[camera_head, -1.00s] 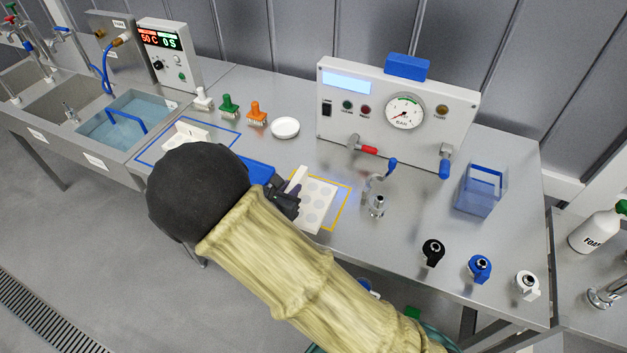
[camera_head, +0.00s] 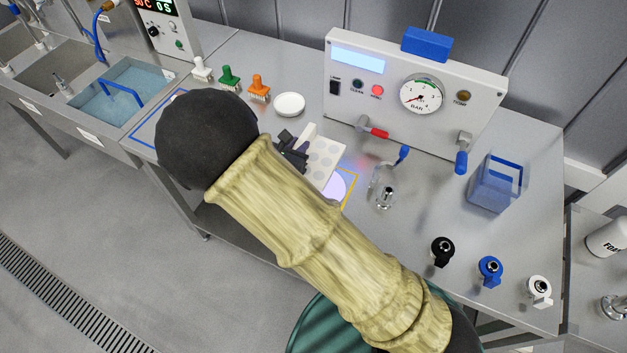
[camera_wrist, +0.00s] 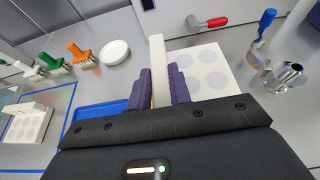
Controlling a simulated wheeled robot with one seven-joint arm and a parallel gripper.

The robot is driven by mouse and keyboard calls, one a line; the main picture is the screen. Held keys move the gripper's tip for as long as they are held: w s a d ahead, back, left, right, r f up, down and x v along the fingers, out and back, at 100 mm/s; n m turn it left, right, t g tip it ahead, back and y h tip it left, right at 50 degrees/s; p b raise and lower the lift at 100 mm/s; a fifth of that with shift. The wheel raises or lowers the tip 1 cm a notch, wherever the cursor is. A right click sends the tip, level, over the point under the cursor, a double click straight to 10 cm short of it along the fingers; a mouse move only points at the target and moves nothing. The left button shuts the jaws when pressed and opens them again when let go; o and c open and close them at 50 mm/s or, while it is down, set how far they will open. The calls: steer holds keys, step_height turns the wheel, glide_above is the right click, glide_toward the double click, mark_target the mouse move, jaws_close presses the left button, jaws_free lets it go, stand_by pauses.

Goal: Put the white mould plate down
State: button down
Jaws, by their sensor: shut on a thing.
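My gripper (camera_head: 296,150) is shut on the upright grip bar (camera_wrist: 158,70) of a white mould plate (camera_head: 323,158) with round grey cavities. In the wrist view the bar stands between the two dark purple fingers (camera_wrist: 158,90), and the plate (camera_wrist: 207,72) extends to the right. The plate appears held above the bench, behind and partly over a yellow-outlined square (camera_head: 348,196) with a bright glowing patch. My arm hides part of this square. A second white mould plate (camera_wrist: 28,122) lies inside a blue outline at the left of the wrist view.
A pressure console (camera_head: 410,95) with a gauge stands behind; its red lamp is lit. A white dish (camera_head: 290,104) and coloured brushes (camera_head: 229,78) are at the back left. A blue tray (camera_wrist: 100,110) lies left of my gripper.

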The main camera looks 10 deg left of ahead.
steer(key=shift+f+p, duration=0.55)
steer(key=shift+f, duration=2.3)
steer(key=shift+f, duration=0.1)
steer(key=shift+w+f+p, duration=0.1)
steer(key=shift+f+p, duration=0.4)
steer(key=shift+f, duration=1.5)
steer(key=shift+f, duration=0.15)
steer(key=c, duration=1.3)
jaws_free()
